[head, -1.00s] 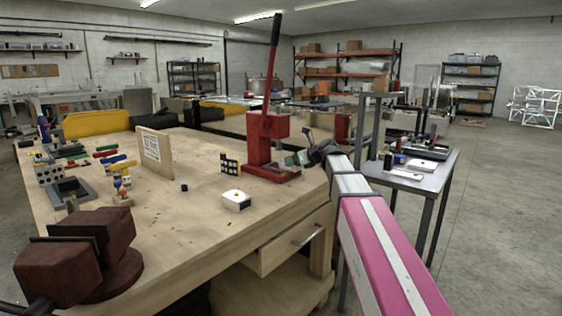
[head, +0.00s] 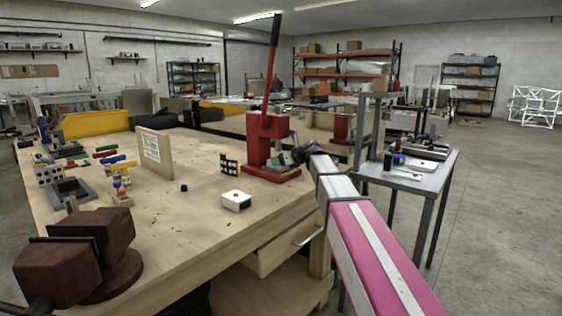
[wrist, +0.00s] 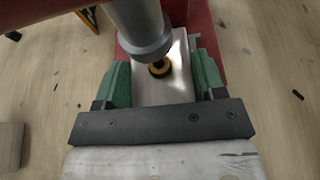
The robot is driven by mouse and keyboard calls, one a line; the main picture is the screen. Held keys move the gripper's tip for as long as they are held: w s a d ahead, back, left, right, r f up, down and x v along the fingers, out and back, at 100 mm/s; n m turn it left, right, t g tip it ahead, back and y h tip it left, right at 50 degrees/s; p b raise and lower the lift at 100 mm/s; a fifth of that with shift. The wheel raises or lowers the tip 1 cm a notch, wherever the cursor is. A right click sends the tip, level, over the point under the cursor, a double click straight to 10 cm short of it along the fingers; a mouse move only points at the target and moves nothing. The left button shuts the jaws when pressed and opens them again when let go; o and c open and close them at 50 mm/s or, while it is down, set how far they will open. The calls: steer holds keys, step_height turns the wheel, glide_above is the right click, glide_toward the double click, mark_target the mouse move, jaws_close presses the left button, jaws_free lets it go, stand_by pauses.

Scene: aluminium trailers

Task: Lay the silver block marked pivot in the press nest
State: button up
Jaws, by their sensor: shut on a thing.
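The red arbor press (head: 263,132) stands near the right end of the wooden bench, its long lever raised. My gripper (head: 283,160) is at the press's working opening, low above its base. In the wrist view my gripper (wrist: 158,78) is shut on a silver block (wrist: 178,88), with a green finger on each side. The block has a dark hole with a yellow ring. The press ram (wrist: 143,28) hangs over the block's far part. The nest is hidden beneath the block; I cannot tell whether the block touches it. No pivot mark is readable.
A white block with a dark hole (head: 236,201) sits on the bench in front of the press. A dotted black-and-yellow plate (head: 229,164) stands left of it, and a wooden board (head: 155,152) farther left. A grey side table (head: 410,172) stands right of my arm.

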steer(key=shift+f, duration=0.15)
steer(key=o, duration=1.2)
steer(key=v, duration=1.2)
